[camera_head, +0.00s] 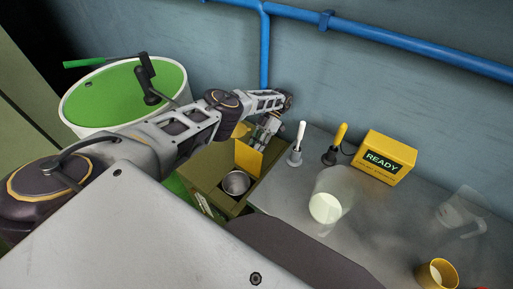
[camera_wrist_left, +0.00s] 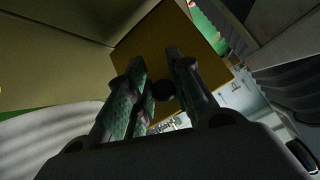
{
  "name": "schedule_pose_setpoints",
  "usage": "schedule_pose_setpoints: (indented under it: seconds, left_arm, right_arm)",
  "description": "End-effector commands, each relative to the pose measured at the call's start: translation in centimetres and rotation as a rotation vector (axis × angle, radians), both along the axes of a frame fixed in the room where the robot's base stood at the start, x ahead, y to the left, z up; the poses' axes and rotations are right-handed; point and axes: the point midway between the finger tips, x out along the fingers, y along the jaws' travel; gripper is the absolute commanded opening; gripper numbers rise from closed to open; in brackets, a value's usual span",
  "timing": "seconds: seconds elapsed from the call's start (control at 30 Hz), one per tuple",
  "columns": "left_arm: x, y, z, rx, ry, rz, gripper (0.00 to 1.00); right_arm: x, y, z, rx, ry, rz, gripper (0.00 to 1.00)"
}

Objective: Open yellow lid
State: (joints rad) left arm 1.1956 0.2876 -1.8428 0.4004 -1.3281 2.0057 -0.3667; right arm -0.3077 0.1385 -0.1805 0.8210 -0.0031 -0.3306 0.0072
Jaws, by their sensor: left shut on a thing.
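The yellow lid (camera_head: 248,158) stands tilted up at the right part of an olive-green box (camera_head: 198,168), whose inside is partly exposed. My left gripper (camera_head: 268,128) is behind the lid's upper edge, and its fingers are partly hidden. In the left wrist view, the lid (camera_wrist_left: 168,38) fills the upper middle as a brownish-yellow panel. My left gripper (camera_wrist_left: 160,65) is shut on a dark round knob (camera_wrist_left: 162,88) at the lid. My right gripper does not show.
A metal bowl (camera_head: 235,183) sits inside the box. On the grey bench right of it are a white-handled tool (camera_head: 299,138), a yellow-handled tool (camera_head: 337,140), a yellow READY box (camera_head: 384,158), a clear beaker (camera_head: 328,203) and a yellow cup (camera_head: 436,274). A green-topped drum (camera_head: 115,92) stands left.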

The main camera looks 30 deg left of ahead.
Motion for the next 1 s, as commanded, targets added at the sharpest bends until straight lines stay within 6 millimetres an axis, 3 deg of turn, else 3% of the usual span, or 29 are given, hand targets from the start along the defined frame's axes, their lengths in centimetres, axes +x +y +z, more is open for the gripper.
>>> schedule_pose_setpoints:
  seconds: [0.03,0.13,0.17,0.33,1.0]
  left_arm:
    - [0.28,1.23,0.73,0.021,-0.004,0.009,0.00]
    - [0.26,1.23,0.75,0.020,-0.003,0.009,0.00]
    - [0.27,1.22,0.76,0.020,-0.003,0.009,0.24]
    - [0.23,1.08,0.65,0.019,-0.002,0.008,0.44]
    - [0.18,0.55,0.64,0.009,-0.002,0.003,0.44]
  right_arm:
    - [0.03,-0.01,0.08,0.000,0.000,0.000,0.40]
    - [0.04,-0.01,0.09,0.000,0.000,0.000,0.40]
    - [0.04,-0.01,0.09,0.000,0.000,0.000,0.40]
    - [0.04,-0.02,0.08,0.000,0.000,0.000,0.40]
    - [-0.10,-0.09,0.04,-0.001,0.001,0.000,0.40]
